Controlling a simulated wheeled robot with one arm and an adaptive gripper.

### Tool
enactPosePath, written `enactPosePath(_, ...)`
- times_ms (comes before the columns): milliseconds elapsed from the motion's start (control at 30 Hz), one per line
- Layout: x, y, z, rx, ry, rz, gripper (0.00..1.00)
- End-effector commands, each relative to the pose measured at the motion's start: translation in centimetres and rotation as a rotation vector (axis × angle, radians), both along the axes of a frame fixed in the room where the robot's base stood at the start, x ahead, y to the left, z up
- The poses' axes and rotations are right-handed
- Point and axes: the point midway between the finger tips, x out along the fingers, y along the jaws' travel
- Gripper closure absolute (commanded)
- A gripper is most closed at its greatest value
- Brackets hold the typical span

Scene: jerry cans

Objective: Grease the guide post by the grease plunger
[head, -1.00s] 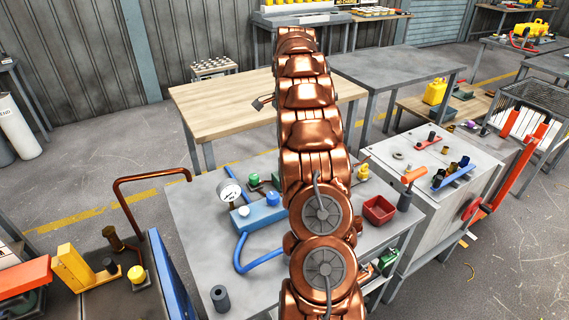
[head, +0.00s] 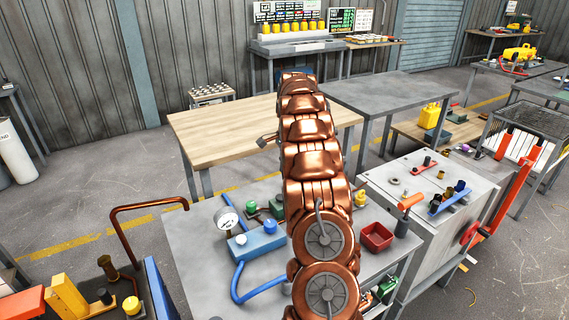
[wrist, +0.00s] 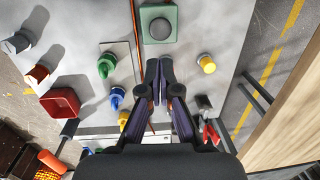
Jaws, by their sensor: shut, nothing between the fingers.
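My gripper (wrist: 158,82) shows in the wrist view with its two dark fingers closed together and nothing between them. It points down over the grey bench (wrist: 215,20). In the head view my copper arm hides it. A green block with a round grey top (wrist: 160,28) lies just beyond the fingertips, and a yellow-topped fitting (wrist: 207,63) stands to their right. A brass-coloured upright post (head: 108,268) stands on the left bench, and an orange-topped dark cylinder (head: 411,202) stands near the red tray. I cannot tell which pieces are the guide post and the grease plunger.
A red tray (head: 376,236), a blue block (head: 256,243) with a gauge and hose share the grey bench. In the wrist view a green knob (wrist: 106,65) and a blue knob (wrist: 117,97) stand left of the fingers. The wooden table (head: 225,120) behind is bare.

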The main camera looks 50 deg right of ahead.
Motion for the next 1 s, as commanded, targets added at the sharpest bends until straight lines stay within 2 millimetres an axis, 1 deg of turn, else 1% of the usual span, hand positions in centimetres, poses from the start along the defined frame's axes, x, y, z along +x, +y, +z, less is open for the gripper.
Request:
enactPosePath(400, 0.4, 0.4, -7.0, 0.005, 0.006, 0.000, 1.00)
enactPosePath(533, 0.6, 0.4, -8.8, 0.002, 0.003, -0.001, 1.00)
enactPosePath(700, 0.8, 0.5, -10.2, 0.001, 0.003, 0.000, 1.00)
enactPosePath(833, 0.9, 0.5, -10.7, -0.001, 0.001, 0.001, 1.00)
enactPosePath(1000, 0.9, 0.5, -10.8, -0.001, 0.000, 0.001, 1.00)
